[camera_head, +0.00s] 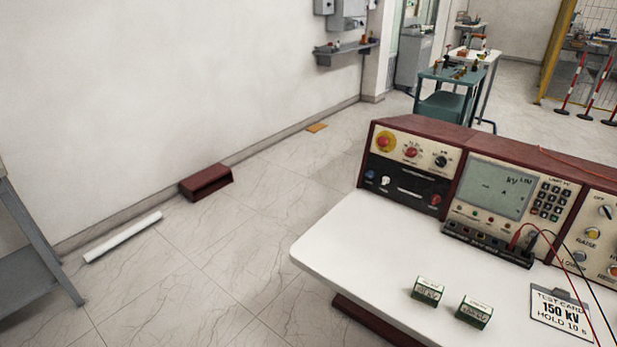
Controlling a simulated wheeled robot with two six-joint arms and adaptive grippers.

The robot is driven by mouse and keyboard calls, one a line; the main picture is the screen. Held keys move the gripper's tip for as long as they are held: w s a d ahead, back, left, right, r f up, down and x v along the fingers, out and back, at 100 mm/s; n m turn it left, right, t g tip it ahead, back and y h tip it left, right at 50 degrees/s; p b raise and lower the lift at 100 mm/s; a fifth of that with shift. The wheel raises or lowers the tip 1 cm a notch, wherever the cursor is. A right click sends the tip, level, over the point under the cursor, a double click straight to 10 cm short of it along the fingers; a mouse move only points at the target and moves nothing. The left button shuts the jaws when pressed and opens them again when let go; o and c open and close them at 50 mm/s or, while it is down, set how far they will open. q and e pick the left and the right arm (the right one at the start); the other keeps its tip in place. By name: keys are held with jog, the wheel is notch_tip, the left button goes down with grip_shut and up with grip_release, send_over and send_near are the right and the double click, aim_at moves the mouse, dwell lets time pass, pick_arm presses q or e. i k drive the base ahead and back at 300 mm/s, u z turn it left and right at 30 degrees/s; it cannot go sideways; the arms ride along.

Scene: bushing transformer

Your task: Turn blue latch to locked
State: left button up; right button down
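A small blue part (370,175) sits at the left end of the black lower panel (405,182) on the control console (420,135). It is the only clearly blue fitting I see there. It is too small to tell its shape, which way it is turned, or whether it is the latch. A white knob (385,181) is just right of it, and a red one (436,199) is at the panel's right end. Neither of my grippers is in view.
The console stands on a white-topped desk (350,240) with two green-and-white blocks (428,291) and a test card (563,312). Red and black leads cross its right side.

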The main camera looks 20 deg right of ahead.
aim_at(371, 175)
jog(key=u, duration=0.05)
jog(key=i, duration=1.1)
jog(key=z, duration=1.9)
